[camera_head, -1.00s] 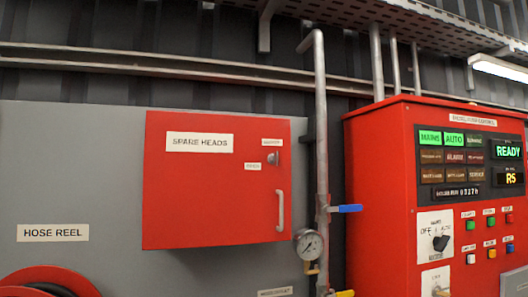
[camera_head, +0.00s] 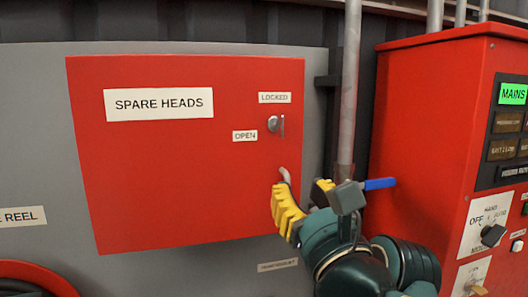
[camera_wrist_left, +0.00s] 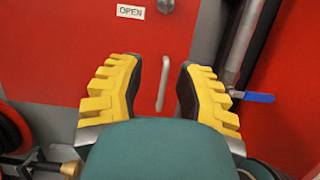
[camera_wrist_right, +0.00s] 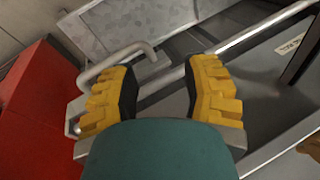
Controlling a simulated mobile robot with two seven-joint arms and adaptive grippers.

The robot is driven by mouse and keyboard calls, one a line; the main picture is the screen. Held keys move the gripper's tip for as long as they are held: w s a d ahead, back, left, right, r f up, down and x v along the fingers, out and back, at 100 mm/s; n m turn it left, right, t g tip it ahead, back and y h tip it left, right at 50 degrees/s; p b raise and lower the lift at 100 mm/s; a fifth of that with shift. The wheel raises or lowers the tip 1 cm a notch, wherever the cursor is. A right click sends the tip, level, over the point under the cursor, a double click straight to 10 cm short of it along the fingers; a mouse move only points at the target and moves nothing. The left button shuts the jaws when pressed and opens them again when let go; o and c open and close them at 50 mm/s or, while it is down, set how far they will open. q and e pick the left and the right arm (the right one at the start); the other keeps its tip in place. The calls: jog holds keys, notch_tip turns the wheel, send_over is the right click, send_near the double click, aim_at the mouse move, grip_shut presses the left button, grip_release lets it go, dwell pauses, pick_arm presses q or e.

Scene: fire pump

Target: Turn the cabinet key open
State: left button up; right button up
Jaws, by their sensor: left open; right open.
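The red spare heads cabinet (camera_head: 170,185) is on the grey wall panel, its door flush shut. A silver key (camera_head: 276,125) is in the lock at its upper right, its flat bow roughly upright, between the labels LOCKED (camera_head: 275,98) above and OPEN (camera_head: 245,136) to the left. The key's lower part shows at the top edge of the left wrist view (camera_wrist_left: 166,5). My left gripper (camera_head: 304,188) is open and empty below the key, in front of the partly hidden door handle (camera_wrist_left: 162,86). My right gripper (camera_wrist_right: 166,72) is open and empty, away from the cabinet.
A vertical pipe (camera_head: 349,90) with a blue valve lever (camera_head: 379,184) stands right of the cabinet, close to my left gripper. The red pump control panel (camera_head: 425,130) is farther right. A bent metal bar (camera_wrist_right: 120,58) shows near my right gripper.

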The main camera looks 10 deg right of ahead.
aim_at(283, 128)
jog(key=shift+w+r, duration=0.2)
pick_arm(q)
jog(key=shift+t, duration=0.5)
jog(key=w+r, duration=0.2)
jog(key=w, duration=0.1)
jog(key=w+r+p, duration=0.1)
jog(key=w+r, duration=0.2)
jog(key=w, duration=0.1)
jog(key=w+r+p, duration=0.1)
jog(key=w+r, duration=0.2)
jog(key=w, duration=0.1)
jog(key=shift+r, duration=0.25)
pick_arm(e)
notch_tip(283, 128, up, 3)
jog(key=shift+d+f, duration=0.1)
jog(key=shift+f, duration=0.1)
pick_arm(q)
grip_shut()
